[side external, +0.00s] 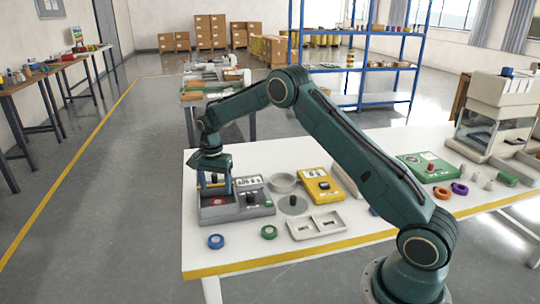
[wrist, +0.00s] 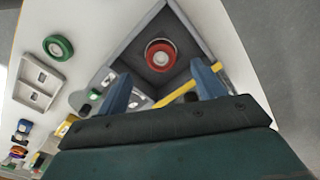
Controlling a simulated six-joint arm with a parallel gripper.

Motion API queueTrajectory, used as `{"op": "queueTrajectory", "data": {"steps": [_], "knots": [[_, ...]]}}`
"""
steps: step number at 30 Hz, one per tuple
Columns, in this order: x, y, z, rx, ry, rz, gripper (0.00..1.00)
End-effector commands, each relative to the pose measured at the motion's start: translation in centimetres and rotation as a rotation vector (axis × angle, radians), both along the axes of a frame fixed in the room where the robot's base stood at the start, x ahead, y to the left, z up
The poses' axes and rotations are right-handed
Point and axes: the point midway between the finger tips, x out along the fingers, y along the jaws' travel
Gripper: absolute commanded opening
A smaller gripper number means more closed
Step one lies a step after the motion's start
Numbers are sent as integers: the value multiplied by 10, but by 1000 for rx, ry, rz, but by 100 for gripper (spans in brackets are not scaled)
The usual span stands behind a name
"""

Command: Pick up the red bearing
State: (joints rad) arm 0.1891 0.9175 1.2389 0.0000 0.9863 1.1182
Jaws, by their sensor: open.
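The red bearing (wrist: 160,55) shows in the wrist view as a red ring with a pale centre. It sits in a square, dark-floored recess of the grey fixture (wrist: 187,18). In the side external view the grey fixture (side external: 236,212) stands at the left end of the white table, and the bearing is small and partly hidden there. My gripper (wrist: 163,82) points down over the fixture, with its two blue fingers spread apart and nothing held between them. In the side external view my gripper (side external: 214,190) is above the recess. The bearing lies beyond the fingertips in the wrist view.
A yellow bar (wrist: 175,95) crosses between the fingers in the wrist view. A blue ring (side external: 215,241), a green ring (side external: 268,232) and a pale two-pocket tray (side external: 316,225) lie near the front edge. A yellow device (side external: 320,186) stands behind the tray.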

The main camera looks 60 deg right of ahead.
Motion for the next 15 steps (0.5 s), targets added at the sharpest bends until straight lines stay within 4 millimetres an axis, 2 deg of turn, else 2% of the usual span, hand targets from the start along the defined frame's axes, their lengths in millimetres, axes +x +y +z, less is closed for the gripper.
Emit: {"op": "queueTrajectory", "data": {"steps": [11,15], "knots": [[0,0,-9,0,-1,0,68],[0,1,-19,0,2,0,68]]}}
